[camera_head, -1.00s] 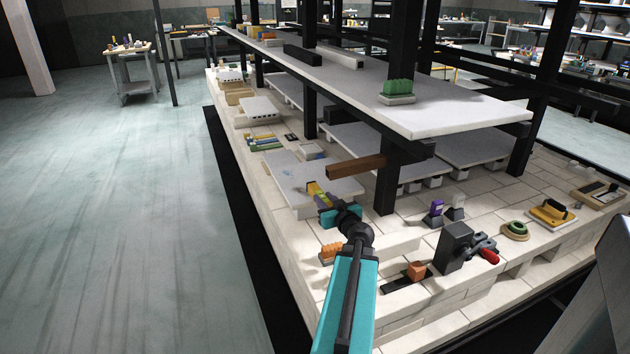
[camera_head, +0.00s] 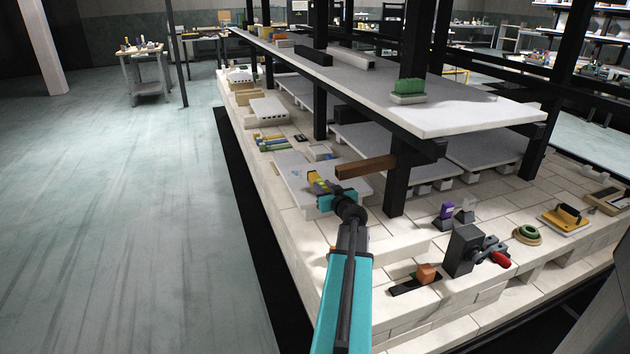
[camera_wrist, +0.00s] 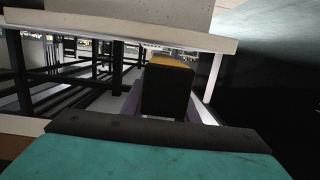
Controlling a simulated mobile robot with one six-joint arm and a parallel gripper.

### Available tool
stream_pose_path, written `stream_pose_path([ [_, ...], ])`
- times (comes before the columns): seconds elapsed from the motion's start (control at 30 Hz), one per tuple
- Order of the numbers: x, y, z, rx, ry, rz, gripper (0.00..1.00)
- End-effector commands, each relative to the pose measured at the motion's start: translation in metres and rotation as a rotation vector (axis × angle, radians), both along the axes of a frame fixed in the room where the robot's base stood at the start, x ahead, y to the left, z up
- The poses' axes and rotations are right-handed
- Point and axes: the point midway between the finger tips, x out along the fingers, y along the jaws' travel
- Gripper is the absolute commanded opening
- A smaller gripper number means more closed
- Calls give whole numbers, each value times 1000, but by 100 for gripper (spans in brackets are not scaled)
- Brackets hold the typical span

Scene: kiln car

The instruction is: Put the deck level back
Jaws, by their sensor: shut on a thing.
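The deck level, as far as I can tell, is the yellow bar (camera_head: 318,183) with darker parts at the front of my gripper (camera_head: 336,198). In the head view it shows over a pale grey slab on the near left part of the kiln car deck; I cannot tell whether it touches the slab. My teal gripper is shut on it. In the wrist view a black block end with a yellow-orange top (camera_wrist: 168,62) stands ahead of the teal gripper body, between purplish sides. The level's far end is hidden there.
A brown beam (camera_head: 365,168) juts out close to the right of my gripper. Black posts (camera_head: 397,185) carry a long pale shelf (camera_head: 470,117) above the deck. Several coloured bars (camera_head: 268,141) lie farther back.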

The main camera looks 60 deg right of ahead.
Motion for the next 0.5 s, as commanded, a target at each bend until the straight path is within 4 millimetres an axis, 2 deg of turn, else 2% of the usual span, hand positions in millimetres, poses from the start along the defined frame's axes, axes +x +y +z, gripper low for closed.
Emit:
stream_pose_path([
  [0.3,33,-25,0,-2,-1,1,0],
  [0.5,42,-30,1,-1,0,1,0],
])
